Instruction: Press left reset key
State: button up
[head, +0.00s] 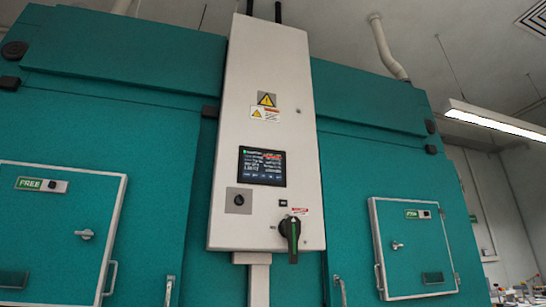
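Two teal chambers stand side by side. The left chamber door (60,240) carries a green and white FREE sign (29,184) with a small grey plate (54,186) beside it that has a dark round spot, perhaps a key or button. The right chamber door (415,265) has a similar sign with a small plate (425,214). No label reading "reset" is legible, so I cannot tell which part is the left reset key. My gripper is not in view.
A white control cabinet (270,70) stands between the chambers, with a lit screen (262,166), a square plate with a dark knob (239,200) and a black rotary handle (290,232). Door handles (85,234) stick out. A cluttered bench (520,295) is at lower right.

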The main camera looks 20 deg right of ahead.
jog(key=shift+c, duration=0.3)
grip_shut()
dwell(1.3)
